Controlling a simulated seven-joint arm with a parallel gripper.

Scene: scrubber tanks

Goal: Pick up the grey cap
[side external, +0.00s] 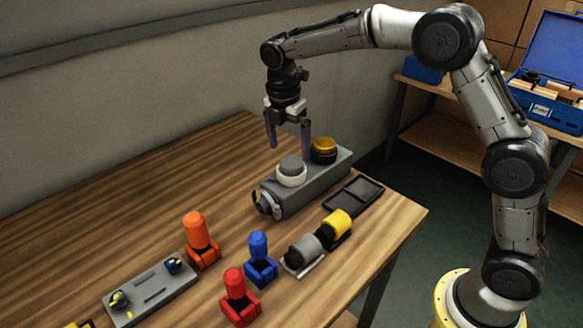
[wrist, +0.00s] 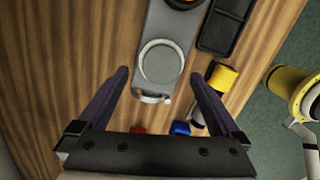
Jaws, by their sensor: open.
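The grey cap (side external: 291,164) sits in a white ring (side external: 291,179) on top of a long grey box (side external: 318,185) on the wooden table. In the wrist view the grey cap (wrist: 160,63) shows as a round disc inside the white ring, between and just ahead of my fingertips. My gripper (side external: 289,151) is open and empty, pointing down above the box. In the wrist view my gripper (wrist: 159,74) shows both dark fingers apart.
A gold-and-black cap (side external: 324,150) stands on the same box, behind the grey cap. A black tray (side external: 354,195) lies to the right. Grey (side external: 304,248) and yellow (side external: 337,224) cylinders, plus blue, red and orange pieces, stand in front.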

